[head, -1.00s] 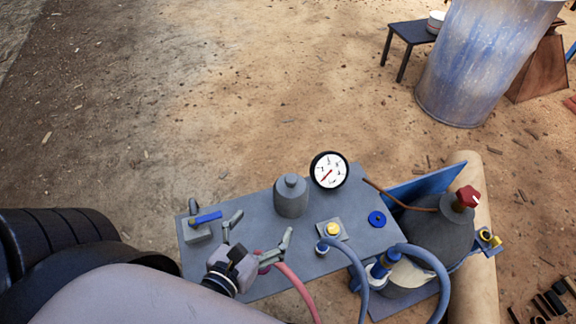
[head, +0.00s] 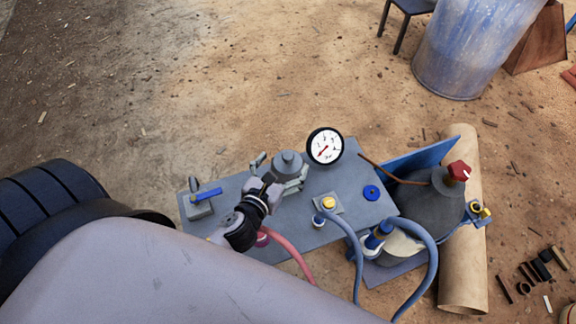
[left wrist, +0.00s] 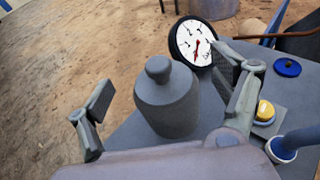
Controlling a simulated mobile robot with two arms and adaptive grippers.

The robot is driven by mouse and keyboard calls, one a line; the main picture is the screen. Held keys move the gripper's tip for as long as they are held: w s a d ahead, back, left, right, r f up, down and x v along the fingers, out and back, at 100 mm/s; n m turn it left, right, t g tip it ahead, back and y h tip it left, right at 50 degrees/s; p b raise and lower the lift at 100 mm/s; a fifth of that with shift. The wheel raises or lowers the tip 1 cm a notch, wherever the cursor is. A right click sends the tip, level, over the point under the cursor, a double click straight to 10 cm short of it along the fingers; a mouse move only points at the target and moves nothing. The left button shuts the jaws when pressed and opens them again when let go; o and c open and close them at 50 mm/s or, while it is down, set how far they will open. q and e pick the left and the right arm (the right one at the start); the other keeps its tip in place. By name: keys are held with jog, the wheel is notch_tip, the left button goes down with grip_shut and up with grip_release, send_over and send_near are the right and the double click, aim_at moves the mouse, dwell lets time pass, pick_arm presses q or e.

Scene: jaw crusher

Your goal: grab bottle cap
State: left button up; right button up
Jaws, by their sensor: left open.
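A grey bottle-shaped piece (head: 289,163) with a rounded knob on top stands upright on the grey tabletop (head: 340,185). Its knob also shows in the left wrist view (left wrist: 158,68). My left gripper (head: 279,170) is open beside it on the near side. In the left wrist view the bottle appears between the two spread fingers, one at its left and one at its right. No contact is clear. A flat blue disc (head: 372,192) with a centre hole lies on the table to the right. I cannot tell whether the knob or the disc is the cap. My right gripper is not in view.
A pressure gauge (head: 325,146) stands behind the bottle. A blue-handled valve (head: 206,195) sits at the left end, and a yellow button (head: 328,203) at the right. Blue and pink hoses run along the near side. A red-knobbed tank (head: 432,207) stands right of the table.

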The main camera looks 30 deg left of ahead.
aim_at(285, 160)
pick_arm(q)
jog(key=x, duration=0.5)
jog(key=shift+s+a+f, duration=0.1)
jog(key=shift+a+f, duration=0.1)
jog(key=shift+f, duration=0.05)
jog(key=shift+c, duration=0.3)
